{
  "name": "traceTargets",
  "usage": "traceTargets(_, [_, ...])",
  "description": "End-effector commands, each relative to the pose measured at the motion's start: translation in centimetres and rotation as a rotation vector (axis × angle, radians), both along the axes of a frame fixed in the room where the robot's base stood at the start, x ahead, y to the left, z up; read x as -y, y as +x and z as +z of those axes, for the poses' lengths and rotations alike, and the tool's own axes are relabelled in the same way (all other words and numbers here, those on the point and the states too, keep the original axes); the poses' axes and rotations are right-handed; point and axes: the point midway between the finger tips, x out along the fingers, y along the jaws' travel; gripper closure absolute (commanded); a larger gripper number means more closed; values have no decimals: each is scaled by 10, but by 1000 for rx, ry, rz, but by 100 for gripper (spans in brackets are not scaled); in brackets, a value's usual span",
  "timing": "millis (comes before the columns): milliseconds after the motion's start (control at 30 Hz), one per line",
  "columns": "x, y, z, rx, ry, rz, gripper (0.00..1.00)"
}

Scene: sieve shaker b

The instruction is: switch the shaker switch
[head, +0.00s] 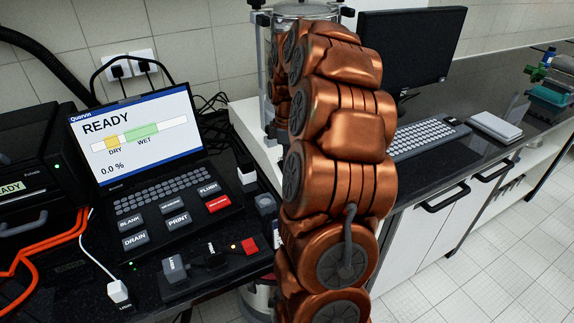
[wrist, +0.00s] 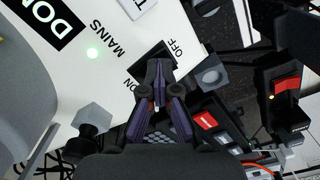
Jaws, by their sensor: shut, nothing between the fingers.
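A black switch (wrist: 153,50) sits between ON and OFF, mostly covered by my gripper (wrist: 157,72). My gripper's dark fingers are shut and empty, with their tips over the switch. I cannot tell whether they touch it or which way it is set. In the head view, the shaker (head: 302,10) stands behind my copper arm, its clear top and clamp rods showing. The switch and my gripper are hidden there.
A terminal (head: 140,130) reading READY stands at the left, with a key panel below. A black strip with a red switch (head: 249,246) lies in front. A monitor (head: 410,45), keyboard (head: 425,138) and white box (head: 495,126) are on the right counter. Orange cables (head: 40,245) run at far left.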

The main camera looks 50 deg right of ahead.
Motion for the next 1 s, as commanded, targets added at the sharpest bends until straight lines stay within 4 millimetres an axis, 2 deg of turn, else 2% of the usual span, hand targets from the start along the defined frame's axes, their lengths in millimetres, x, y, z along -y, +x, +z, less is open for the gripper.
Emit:
traceTargets(267, [0,0,5,-1,2,1,100])
traceTargets(1000, [-1,0,53,-1,2,1,100])
